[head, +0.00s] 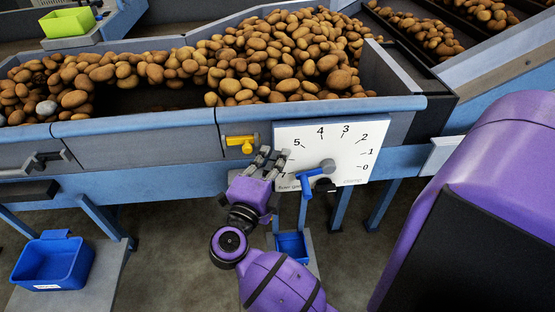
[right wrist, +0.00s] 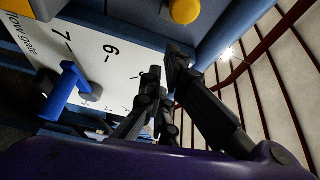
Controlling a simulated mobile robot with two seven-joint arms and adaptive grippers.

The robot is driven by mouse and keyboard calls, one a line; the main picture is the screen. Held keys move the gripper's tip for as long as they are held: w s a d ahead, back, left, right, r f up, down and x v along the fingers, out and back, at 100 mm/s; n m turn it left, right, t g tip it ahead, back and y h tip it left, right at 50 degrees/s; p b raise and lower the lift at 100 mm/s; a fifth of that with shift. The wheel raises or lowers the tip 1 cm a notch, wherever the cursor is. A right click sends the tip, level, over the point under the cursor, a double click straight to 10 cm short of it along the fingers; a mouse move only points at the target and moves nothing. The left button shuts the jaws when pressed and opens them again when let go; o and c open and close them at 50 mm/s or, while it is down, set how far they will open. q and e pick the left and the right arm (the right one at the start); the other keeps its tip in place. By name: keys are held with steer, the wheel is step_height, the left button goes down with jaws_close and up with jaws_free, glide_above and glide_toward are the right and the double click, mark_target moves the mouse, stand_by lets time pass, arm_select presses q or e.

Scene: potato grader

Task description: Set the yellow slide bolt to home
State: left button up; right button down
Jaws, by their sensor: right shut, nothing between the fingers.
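The yellow slide bolt (head: 241,142) sits on the front panel of the potato hopper, just left of the white dial plate. Its arm lies level, with a short part hanging down near its right end. A yellow rounded part, which looks like the bolt's knob, shows at the top of the right wrist view (right wrist: 185,10). My right gripper (head: 274,155) is shut and empty, below and to the right of the bolt, in front of the dial plate's left edge. Its dark fingers also show in the right wrist view (right wrist: 167,72). They appear apart from the bolt. My left gripper is not in view.
The white numbered dial plate (head: 345,142) carries a blue lever (head: 316,172), close right of my gripper. Potatoes (head: 290,55) fill the hopper above. A grey latch handle (head: 38,161) is at far left. A blue bin (head: 52,262) stands at lower left.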

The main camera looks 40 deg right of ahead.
mark_target(251, 150)
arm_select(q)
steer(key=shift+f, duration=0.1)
arm_select(e)
steer(key=shift+w+a+f, duration=0.2)
steer(key=shift+w+a, duration=0.4)
steer(key=shift+a, duration=0.25)
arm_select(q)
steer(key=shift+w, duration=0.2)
arm_select(e)
steer(key=a, duration=0.1)
steer(key=w+a, duration=0.2)
steer(key=a, duration=0.1)
steer(key=shift+w, duration=0.25)
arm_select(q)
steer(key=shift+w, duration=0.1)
